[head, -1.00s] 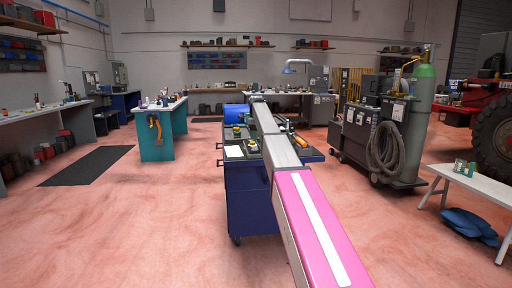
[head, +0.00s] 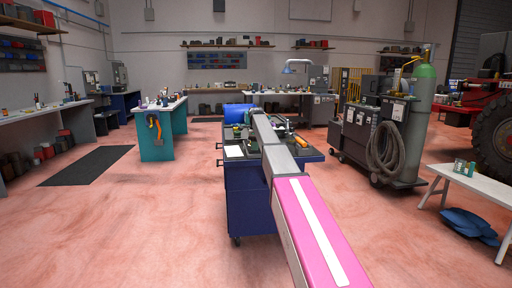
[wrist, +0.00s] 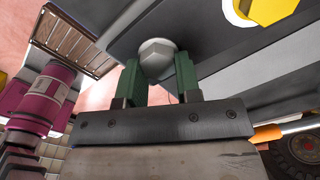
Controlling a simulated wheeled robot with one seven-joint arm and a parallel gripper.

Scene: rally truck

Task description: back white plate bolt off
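In the wrist view a grey hex-headed bolt (wrist: 157,57) stands against grey plate surfaces. The green fingers of my gripper (wrist: 158,78) lie on either side of the bolt head, with no clear gap between them and it; the gripper looks closed on it. I cannot tell whether the bolt is still seated. A pale plate-like surface (wrist: 215,66) lies behind and to the right of it. In the head view my arm reaches over the blue tool cart (head: 252,205), and the gripper and bolt are hidden there.
A yellow hex part (wrist: 268,10) in a white ring sits at upper right in the wrist view. Loose tools lie on the cart, among them an orange one (head: 300,142). A welding cart with a green cylinder (head: 422,95) and a white bench (head: 475,183) stand right. Floor is open left.

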